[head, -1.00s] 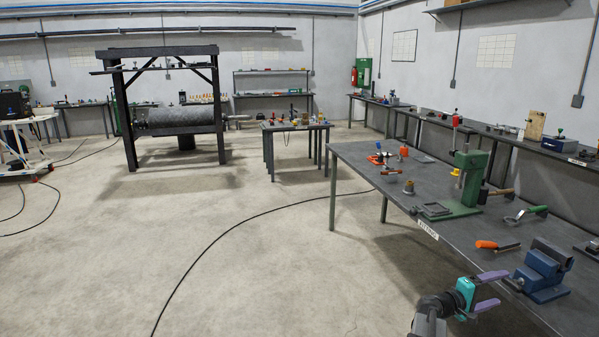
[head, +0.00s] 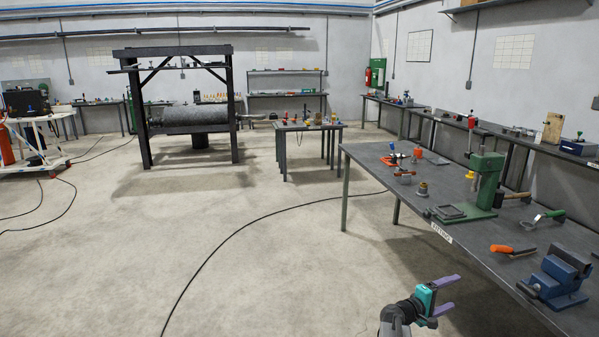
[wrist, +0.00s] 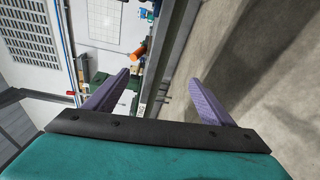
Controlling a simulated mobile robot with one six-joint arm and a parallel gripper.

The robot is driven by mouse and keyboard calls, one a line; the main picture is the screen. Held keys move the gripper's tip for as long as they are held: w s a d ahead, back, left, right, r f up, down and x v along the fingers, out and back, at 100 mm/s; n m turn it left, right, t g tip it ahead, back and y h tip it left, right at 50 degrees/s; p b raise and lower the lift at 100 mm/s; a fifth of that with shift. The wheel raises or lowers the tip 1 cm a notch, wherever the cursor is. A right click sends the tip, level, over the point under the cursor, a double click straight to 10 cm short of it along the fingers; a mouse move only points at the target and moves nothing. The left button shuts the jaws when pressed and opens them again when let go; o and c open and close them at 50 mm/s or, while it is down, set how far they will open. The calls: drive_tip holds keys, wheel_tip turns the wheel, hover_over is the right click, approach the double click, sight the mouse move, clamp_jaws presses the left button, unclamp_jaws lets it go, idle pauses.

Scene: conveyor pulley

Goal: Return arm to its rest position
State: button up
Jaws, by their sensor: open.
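My gripper (head: 447,296) is at the lower right of the head view, with a teal body and two purple fingers. It is open and nothing is between its fingers. It is beside the left edge of the fitting bench (head: 440,205), apart from it and over the floor. In the wrist view the two purple fingers (wrist: 157,100) stand apart, and the view looks sideways along the bench edge.
The bench holds a blue vice (head: 558,275), a green press (head: 487,180) and an orange-handled tool (head: 513,250). A small table (head: 308,128) and a dark frame with a roller (head: 190,115) stand farther back. A black cable (head: 235,235) crosses the open floor.

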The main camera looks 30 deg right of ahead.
drive_tip(key=w+a+f+n+t+y, duration=0.1)
drive_tip(key=w+a+f+y, duration=0.1)
drive_tip(key=w+a+f, duration=0.4)
drive_tip(key=w+a+f+n+t+y, duration=0.1)
drive_tip(key=w+a+f, duration=0.1)
drive_tip(key=a+f, duration=0.7)
drive_tip(key=s+a+f+y, duration=0.1)
drive_tip(key=a+f+y, duration=0.1)
drive_tip(key=a+f, duration=0.45)
drive_tip(key=s+a+f+y, duration=0.1)
drive_tip(key=a+f, duration=0.3)
drive_tip(key=a, duration=0.6)
drive_tip(key=s+a+f+g+y, duration=0.2)
drive_tip(key=s+a+f, duration=0.3)
drive_tip(key=a, duration=0.3)
drive_tip(key=s+a+f+g+y, duration=0.1)
drive_tip(key=s+a+f+y, duration=0.2)
drive_tip(key=s+a+f, duration=0.45)
drive_tip(key=s+a+m+g+y, duration=0.2)
drive_tip(key=s+a+g+y, duration=0.2)
drive_tip(key=s+a, duration=0.6)
drive_tip(key=a+y, duration=0.2)
drive_tip(key=a, duration=0.4)
drive_tip(key=shift+a+f+m, duration=0.15)
drive_tip(key=shift+a+m, duration=0.2)
drive_tip(key=shift+m, duration=0.05)
drive_tip(key=shift+c, duration=0.6)
